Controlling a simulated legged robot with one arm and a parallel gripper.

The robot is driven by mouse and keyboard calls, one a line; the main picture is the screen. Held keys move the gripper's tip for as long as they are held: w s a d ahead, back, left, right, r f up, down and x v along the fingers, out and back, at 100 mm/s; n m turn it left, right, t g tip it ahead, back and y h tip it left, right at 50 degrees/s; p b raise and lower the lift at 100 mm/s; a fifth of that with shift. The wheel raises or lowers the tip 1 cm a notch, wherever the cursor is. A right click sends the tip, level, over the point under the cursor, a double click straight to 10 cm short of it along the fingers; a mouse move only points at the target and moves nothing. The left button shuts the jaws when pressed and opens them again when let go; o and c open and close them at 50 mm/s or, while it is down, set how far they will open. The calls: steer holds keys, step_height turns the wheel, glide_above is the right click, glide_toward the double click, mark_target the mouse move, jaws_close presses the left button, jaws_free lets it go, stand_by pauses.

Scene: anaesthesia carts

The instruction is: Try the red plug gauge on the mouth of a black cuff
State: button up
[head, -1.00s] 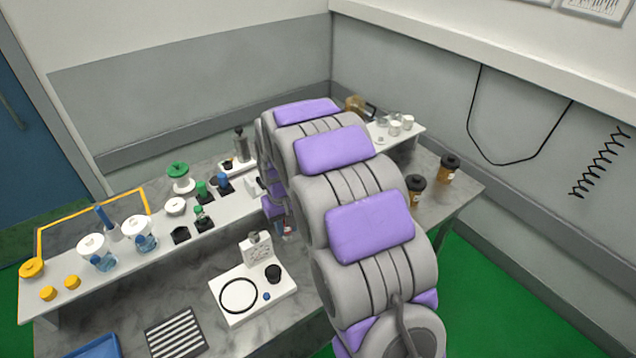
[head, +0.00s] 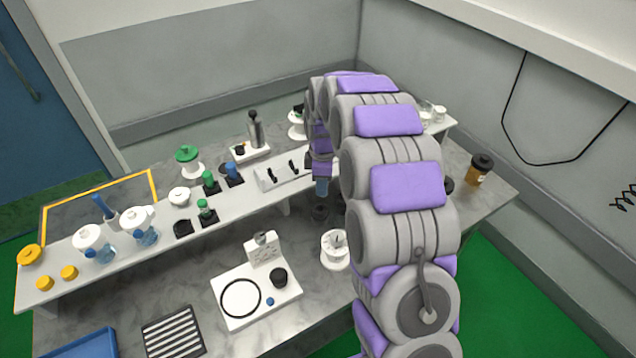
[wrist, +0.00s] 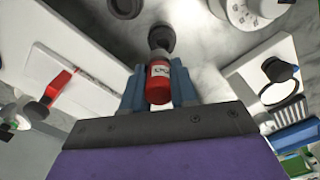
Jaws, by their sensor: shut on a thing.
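The red plug gauge (wrist: 158,82) is held between the blue fingers of my gripper (wrist: 158,88) in the wrist view. Its label faces the camera and its grey tip points away from my palm. A black cuff (wrist: 162,38) lies just beyond that tip; I cannot tell whether they touch. A second dark round piece (wrist: 125,7) is at the top edge. In the head view my gripper (head: 322,188) points down in front of the shelf, above a black cuff (head: 320,212) on the grey bench. The gauge is not clear there.
A white round piece (head: 335,248) stands close by on the bench. The white fixture with a black ring (head: 262,310) is to its left. Behind is the raised white shelf (head: 245,205), with a slotted white block (head: 283,174).

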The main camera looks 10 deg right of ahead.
steer(key=shift+d, duration=0.6)
steer(key=a, duration=0.2)
steer(key=a+f, duration=0.1)
steer(key=a, duration=0.1)
steer(key=d+f, duration=0.2)
steer(key=d, duration=0.1)
steer(key=shift+d+f, duration=0.1)
steer(key=shift+d, duration=0.1)
steer(key=shift+f, duration=0.3)
steer(key=a+f, duration=0.1)
steer(key=a, duration=0.1)
steer(key=shift+a+f+p, duration=0.35)
steer(key=shift+a+f, duration=0.05)
steer(key=shift+d+f, duration=0.2)
steer(key=shift+d, duration=1.05)
steer(key=shift+a, duration=1.55)
steer(key=shift+d+f, duration=0.1)
steer(key=shift+d, duration=0.5)
steer(key=shift+a, duration=0.15)
